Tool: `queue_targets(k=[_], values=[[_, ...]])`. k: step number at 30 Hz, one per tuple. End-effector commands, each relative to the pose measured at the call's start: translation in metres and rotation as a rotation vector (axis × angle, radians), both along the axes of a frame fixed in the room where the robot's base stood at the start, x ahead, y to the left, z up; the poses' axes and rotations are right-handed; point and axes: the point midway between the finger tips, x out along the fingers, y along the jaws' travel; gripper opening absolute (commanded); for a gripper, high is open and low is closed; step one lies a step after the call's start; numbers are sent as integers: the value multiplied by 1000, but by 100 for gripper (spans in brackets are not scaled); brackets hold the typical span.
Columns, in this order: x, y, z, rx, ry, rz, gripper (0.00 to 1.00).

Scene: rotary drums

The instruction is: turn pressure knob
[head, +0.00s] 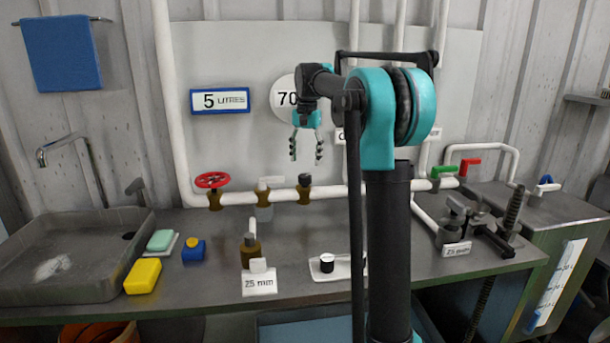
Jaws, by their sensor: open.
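My gripper (306,158) points down with its two fingers apart and nothing between them. It is in the middle of the head view, in front of the back panel. A small black knob (304,180) on a brass fitting sits on the white pipe, just below the fingertips in the picture. There is a visible gap between the fingertips and the knob. No label on the knob is readable, so I cannot tell for sure that it is the pressure knob. A red handwheel (212,180) and a pale-handled valve (270,184) stand on the same pipe to its left.
A brass part with a "25 mm" card (259,284) and a small tray (336,270) with a black-and-white cup stand on the metal bench (215,272). Green (443,171) and red (470,164) handles are at right. A sink (70,262) is at left.

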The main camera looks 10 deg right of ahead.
Motion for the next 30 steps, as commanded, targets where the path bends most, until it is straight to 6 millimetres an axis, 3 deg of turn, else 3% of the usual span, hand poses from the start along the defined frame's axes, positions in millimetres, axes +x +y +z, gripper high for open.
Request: queue_targets(k=[3, 10, 23, 30], values=[[0, 1, -24, 0, 0, 0, 61], [1, 2, -55, 0, 0, 0, 61], [1, 2, -65, 0, 0, 0, 61], [1, 2, -65, 0, 0, 0, 34]])
